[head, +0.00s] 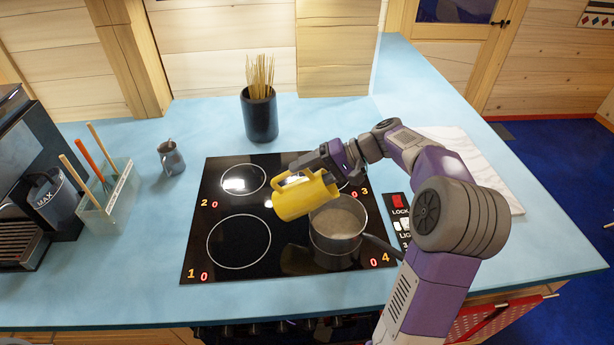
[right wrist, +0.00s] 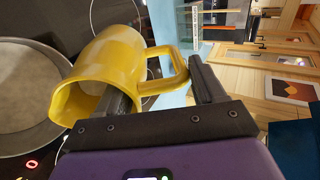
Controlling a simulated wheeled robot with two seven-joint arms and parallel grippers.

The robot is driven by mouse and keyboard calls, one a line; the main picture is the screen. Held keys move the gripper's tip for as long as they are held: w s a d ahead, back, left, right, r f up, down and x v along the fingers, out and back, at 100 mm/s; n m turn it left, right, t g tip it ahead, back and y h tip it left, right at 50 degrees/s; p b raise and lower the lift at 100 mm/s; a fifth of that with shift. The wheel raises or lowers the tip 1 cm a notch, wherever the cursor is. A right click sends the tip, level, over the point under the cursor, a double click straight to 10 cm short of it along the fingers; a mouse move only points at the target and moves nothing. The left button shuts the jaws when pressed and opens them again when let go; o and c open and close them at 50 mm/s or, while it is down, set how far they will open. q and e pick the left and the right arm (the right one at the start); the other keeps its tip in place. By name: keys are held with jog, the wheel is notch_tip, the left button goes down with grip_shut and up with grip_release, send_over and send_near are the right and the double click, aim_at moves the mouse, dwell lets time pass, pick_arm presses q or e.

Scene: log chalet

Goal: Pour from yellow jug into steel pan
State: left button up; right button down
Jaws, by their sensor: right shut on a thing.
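The yellow jug (head: 300,198) is tipped on its side in the air above the cooktop, just left of the steel pan (head: 338,222). My right gripper (head: 328,168) is shut on the jug. In the right wrist view the jug (right wrist: 118,62) shows its handle between the dark fingers (right wrist: 160,92); its mouth faces lower left, toward the pan (right wrist: 30,95), with something pale inside. The steel pan stands upright on burner 4, its dark handle to the right, with a pale grey inside. I cannot tell whether anything is flowing. My left gripper is not in view.
A black cooktop (head: 237,243) is set in the blue counter (head: 120,282). A utensil box (head: 108,208) and coffee machine (head: 30,160) are at left. A white board (head: 462,150) lies right.

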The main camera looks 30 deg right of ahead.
aim_at(321, 176)
jog(key=shift+s+d+f+t+y+b, duration=0.25)
jog(key=shift+d+f+t+y+b, duration=0.3)
jog(key=shift+b, duration=0.85)
jog(key=shift+s+d+f+t+y+b, duration=0.3)
jog(key=shift+f+y+b, duration=0.35)
jog(key=shift+b, duration=0.75)
jog(key=shift+s+d+f+t+y+b, duration=0.35)
jog(key=shift+d+f+y+b, duration=0.25)
jog(key=shift+b, duration=0.65)
jog(key=shift+s+d+f+t+y+b, duration=0.3)
jog(key=shift+f+y+b, duration=0.35)
jog(key=shift+b, duration=0.55)
jog(key=shift+d+f, duration=0.1)
jog(key=shift+d, duration=0.05)
jog(key=shift+s+d+r+t+y+b, duration=0.25)
jog(key=shift+d+t+y+b, duration=0.2)
jog(key=shift+y, duration=0.2)
notch_tip(321, 176, up, 4)
jog(key=g+h+p, duration=0.1)
jog(key=h+p, duration=0.1)
jog(key=p, duration=0.2)
jog(key=shift+p, duration=0.35)
jog(key=shift+r+g+h+p, duration=0.15)
jog(key=shift+g+h+p, duration=0.25)
jog(key=shift+g+p, duration=0.1)
